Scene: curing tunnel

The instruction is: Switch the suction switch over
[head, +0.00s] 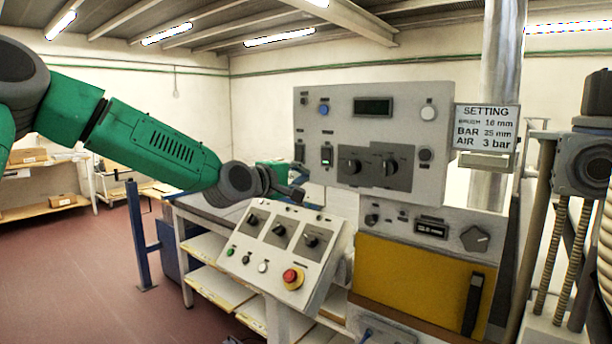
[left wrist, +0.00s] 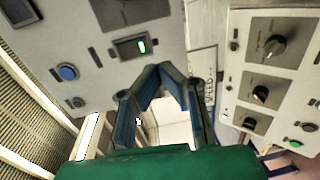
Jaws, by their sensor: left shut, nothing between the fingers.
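On the upright grey panel (head: 437,102), a black rocker switch with a lit green window (head: 327,155) sits at the lower left; it also shows in the left wrist view (left wrist: 133,46). I cannot read the labels, so I cannot tell which one is for suction. My left gripper (head: 298,193) is shut and empty, below these switches and in front of the panel, apparently apart from it. In the left wrist view its fingers (left wrist: 164,70) meet just below the green-lit switch. My right gripper is not in view.
A sloped console (head: 259,238) with knobs and a red stop button (head: 293,278) lies below my left gripper. Two large knobs on dark plates (head: 388,167) are right of the switches. A yellow door (head: 410,284) is below. The floor at left is open.

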